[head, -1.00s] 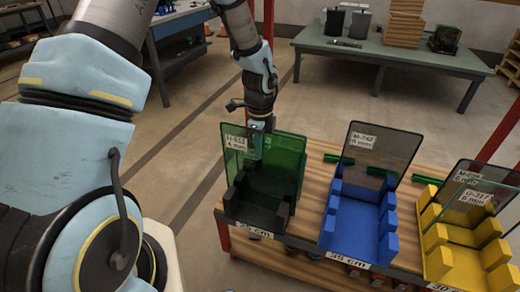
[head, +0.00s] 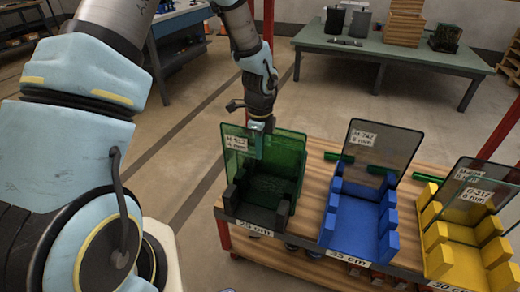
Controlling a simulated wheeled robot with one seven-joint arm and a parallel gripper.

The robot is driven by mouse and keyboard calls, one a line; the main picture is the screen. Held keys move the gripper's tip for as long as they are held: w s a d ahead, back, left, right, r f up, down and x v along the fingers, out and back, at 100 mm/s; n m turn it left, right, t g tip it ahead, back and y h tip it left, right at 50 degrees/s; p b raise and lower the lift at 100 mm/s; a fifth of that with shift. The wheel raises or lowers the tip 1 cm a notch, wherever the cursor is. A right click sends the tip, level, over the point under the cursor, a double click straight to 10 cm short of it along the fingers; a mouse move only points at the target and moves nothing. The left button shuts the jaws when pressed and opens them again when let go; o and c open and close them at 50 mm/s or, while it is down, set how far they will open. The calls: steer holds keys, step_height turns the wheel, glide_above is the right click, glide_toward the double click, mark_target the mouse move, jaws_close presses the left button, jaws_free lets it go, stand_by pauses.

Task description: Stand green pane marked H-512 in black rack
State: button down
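The green pane (head: 285,152) stands upright, leaning slightly, at the back of the black rack (head: 262,205). A white label reading about H-512, 4 mm (head: 236,143) sits at its upper left. My gripper (head: 260,150) points down at the pane's top edge, just right of the label. Its fingers overlap the glass in the picture. I cannot tell whether they grip it or only stand beside it. The pane's lower edge is hidden among the rack's dark posts, so its seating is unclear.
A blue rack (head: 355,222) to the right holds a grey pane (head: 385,145). A yellow rack (head: 455,262) at far right holds clear labelled panes (head: 490,180). They share a wooden table (head: 315,185) with small green bars. A green bench (head: 390,55) stands behind, across open floor.

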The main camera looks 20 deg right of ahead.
steer(key=c, duration=1)
jaws_free()
steer(key=shift+f, duration=0.1)
steer(key=shift+o, duration=0.2)
step_height(320, 180, up, 11)
steer(key=shift+f+b, duration=0.1)
steer(key=shift+b, duration=0.4)
step_height(320, 180, up, 10)
steer(key=p, duration=0.9)
steer(key=shift+p, duration=0.3)
